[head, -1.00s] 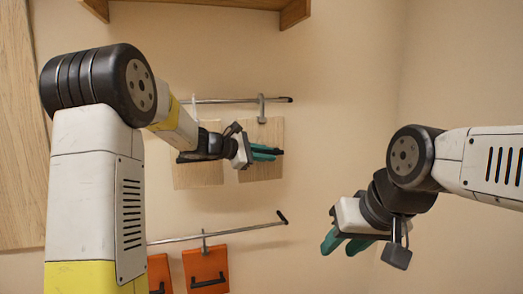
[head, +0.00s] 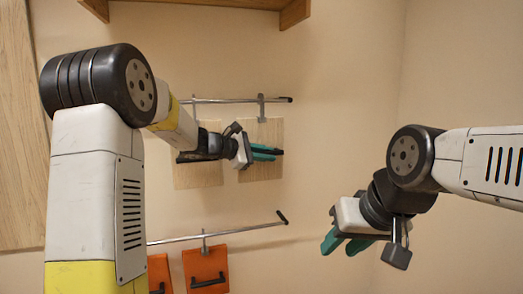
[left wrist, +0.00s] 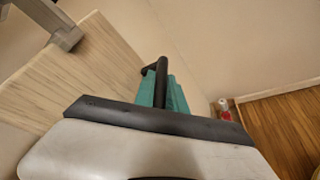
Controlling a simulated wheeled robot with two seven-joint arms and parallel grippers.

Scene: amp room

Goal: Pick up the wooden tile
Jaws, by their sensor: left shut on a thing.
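The wooden tile (head: 267,132) is a pale wood-grain panel hanging by a grey hook (head: 261,106) from the upper metal rail. It also shows at the left of the left wrist view (left wrist: 85,68). My left gripper (head: 272,153) is in front of it, its teal fingers shut on the tile's black handle (left wrist: 160,78). The fingers and my wrist hide most of the handle in the head view. The tile still hangs close to the wall. My right gripper (head: 345,245) is empty, away to the lower right, with its teal fingers apart.
Another wooden tile (head: 198,175) hangs to the left, partly behind my left arm. Below, orange tiles (head: 206,265) with black handles hang from a lower rail (head: 240,230). A wooden shelf (head: 200,3) is above. The wall to the right is bare.

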